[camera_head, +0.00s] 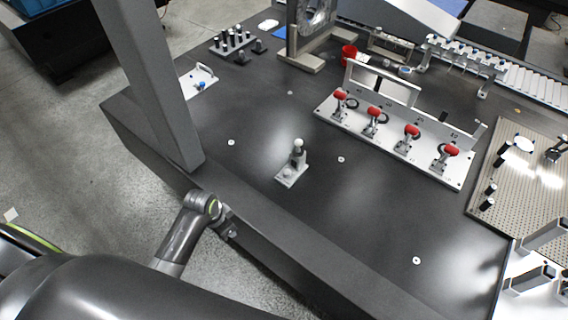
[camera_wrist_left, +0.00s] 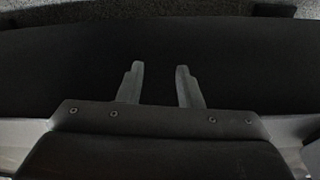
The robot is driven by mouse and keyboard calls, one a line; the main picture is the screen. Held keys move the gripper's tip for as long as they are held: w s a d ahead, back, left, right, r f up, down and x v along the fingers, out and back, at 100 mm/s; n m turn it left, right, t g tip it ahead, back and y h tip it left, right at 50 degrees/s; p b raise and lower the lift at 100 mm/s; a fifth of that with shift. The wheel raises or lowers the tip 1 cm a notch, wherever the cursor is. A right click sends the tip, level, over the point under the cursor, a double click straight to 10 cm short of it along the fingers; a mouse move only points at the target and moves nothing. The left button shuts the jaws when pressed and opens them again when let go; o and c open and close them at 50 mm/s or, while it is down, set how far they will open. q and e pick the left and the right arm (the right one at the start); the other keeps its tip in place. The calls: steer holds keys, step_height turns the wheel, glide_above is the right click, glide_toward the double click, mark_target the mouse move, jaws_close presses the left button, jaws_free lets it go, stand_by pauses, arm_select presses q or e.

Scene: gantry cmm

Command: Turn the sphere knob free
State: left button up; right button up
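A small grey fixture (camera_head: 291,173) stands on the dark table near the middle of the head view. It has a flat base plate, an upright post and a pale ball-shaped knob (camera_head: 298,144) on top. My left gripper (camera_head: 229,231) is at the table's near edge, to the lower left of the fixture and well apart from it. In the left wrist view my left gripper (camera_wrist_left: 159,68) is open, with two separate fingers and nothing between them. A dark surface fills the view beyond them. My right gripper is not in view.
A grey column (camera_head: 150,80) rises from the table's left edge. A rail with several red-handled clamps (camera_head: 390,135) stands behind and right of the fixture. A perforated plate (camera_head: 520,185) lies at the right. The table around the fixture is mostly clear.

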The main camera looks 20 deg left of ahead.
arm_select(q)
steer(key=w+d+r+m+p, duration=0.15)
steer(key=w+r, duration=0.25)
steer(key=r, duration=0.4)
steer(key=m+g+h, duration=0.2)
steer(key=m+h, duration=0.1)
steer(key=m, duration=0.7)
glide_toward(286, 171)
steer(key=shift+h, duration=0.3)
steer(key=x, duration=0.7)
steer(key=shift+s+a+f, duration=0.1)
steer(key=shift+a+f, duration=0.05)
steer(key=shift+f, duration=0.55)
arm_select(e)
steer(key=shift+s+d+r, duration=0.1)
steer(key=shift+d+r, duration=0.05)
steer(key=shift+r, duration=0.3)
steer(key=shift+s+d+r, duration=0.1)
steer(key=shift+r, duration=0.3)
arm_select(q)
jaws_close()
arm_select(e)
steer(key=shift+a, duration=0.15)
